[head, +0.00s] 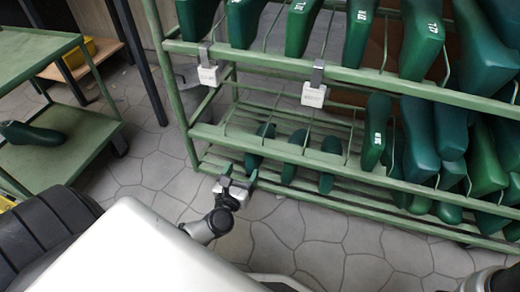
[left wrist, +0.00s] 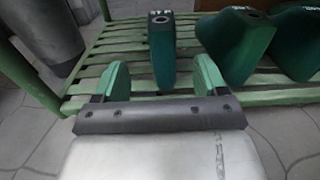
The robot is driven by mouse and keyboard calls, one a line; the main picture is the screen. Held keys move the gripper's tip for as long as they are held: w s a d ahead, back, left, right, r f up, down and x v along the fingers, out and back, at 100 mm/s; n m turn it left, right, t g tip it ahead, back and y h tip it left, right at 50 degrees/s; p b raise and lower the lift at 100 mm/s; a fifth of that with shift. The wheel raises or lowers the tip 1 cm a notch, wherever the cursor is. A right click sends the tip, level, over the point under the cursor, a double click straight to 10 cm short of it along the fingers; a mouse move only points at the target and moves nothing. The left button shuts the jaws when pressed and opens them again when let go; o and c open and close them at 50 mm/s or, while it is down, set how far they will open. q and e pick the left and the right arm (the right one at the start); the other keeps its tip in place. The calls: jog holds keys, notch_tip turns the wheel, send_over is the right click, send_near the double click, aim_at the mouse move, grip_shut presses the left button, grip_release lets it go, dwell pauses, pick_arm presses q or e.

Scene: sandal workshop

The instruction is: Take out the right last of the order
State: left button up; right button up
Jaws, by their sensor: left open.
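Several green lasts stand on the green rack (head: 350,76). On its lowest shelf, a narrow green last (head: 260,143) stands at the left end; others (head: 294,155) stand to its right. My left gripper (head: 238,182) is low at the front edge of that shelf, open and empty. In the left wrist view, a green last (left wrist: 161,55) with white marking, perhaps ending in R, stands upright just beyond the gap between the two green fingertips (left wrist: 164,78), apart from them. Larger lasts (left wrist: 237,45) stand to its right.
White tags (head: 314,95) hang on the rack's upper rail. A green trolley (head: 75,140) at the left carries a dark green last (head: 30,134). Bare stone floor (head: 290,235) lies in front of the rack. A dark post stands between trolley and rack.

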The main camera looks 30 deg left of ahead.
aim_at(249, 161)
pick_arm(q)
jog(key=x, duration=0.3)
jog(key=shift+b, duration=0.3)
jog(key=x, duration=0.1)
jog(key=b+x, duration=0.1)
jog(key=x, duration=0.1)
jog(key=b+x, duration=0.1)
jog(key=shift+w+f, duration=0.2)
jog(key=shift+f, duration=0.05)
jog(key=shift+w+r+b, duration=0.1)
jog(key=shift+w+b, duration=0.25)
jog(key=shift+w, duration=0.1)
jog(key=shift+r, duration=0.1)
jog(key=c, duration=1)
jog(key=shift+r, duration=0.1)
